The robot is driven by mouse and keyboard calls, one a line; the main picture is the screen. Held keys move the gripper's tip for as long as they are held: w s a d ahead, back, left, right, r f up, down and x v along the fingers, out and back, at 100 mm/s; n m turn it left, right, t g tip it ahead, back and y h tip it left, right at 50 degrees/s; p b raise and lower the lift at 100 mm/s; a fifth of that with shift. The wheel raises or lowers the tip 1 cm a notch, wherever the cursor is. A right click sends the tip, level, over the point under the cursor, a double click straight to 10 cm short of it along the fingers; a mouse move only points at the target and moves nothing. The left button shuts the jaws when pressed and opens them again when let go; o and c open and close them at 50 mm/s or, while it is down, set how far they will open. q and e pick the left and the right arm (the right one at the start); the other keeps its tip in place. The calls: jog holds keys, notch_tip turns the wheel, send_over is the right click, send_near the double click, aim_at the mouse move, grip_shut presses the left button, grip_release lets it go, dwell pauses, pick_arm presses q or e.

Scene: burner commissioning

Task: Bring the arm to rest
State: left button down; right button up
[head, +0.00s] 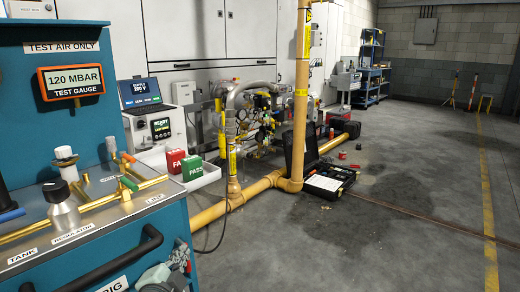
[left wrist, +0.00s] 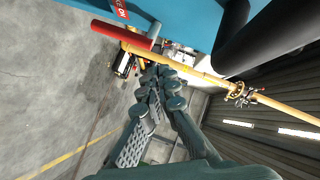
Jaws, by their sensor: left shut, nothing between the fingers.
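My left gripper (head: 168,277) shows at the bottom edge of the head view, low in front of the teal test bench (head: 90,185) and below its dark handrail. In the left wrist view my left gripper (left wrist: 160,80) has its grey-green fingers together with nothing between them. The wrist above it is cut off or hidden in the head view. My right gripper is in neither view.
A white tray (head: 205,177) has red and green blocks. Yellow pipework (head: 255,187) and an open black case (head: 330,180) stand beyond. Floor (head: 400,235) at right is clear.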

pick_arm(q)
jog(key=s+a+f+n+g+y, duration=0.1)
jog(key=s+a+f+n+g, duration=0.2)
jog(key=s+f, duration=0.4)
jog(key=s+a+f+n+g+y, duration=0.1)
jog(key=s+a+f+n+g, duration=0.3)
jog(key=f, duration=0.5)
jog(key=s+f+n+g, duration=0.2)
jog(key=s+f, duration=0.3)
jog(key=s, duration=0.4)
jog(key=s+a+f+n+g, duration=0.1)
jog(key=s+f+g, duration=0.2)
jog(key=s, duration=0.7)
notch_tip(320, 180, down, 2)
jog(key=shift+f+n+g+p, duration=0.2)
jog(key=shift+n+g+p, duration=0.1)
jog(key=shift+n+p, duration=0.1)
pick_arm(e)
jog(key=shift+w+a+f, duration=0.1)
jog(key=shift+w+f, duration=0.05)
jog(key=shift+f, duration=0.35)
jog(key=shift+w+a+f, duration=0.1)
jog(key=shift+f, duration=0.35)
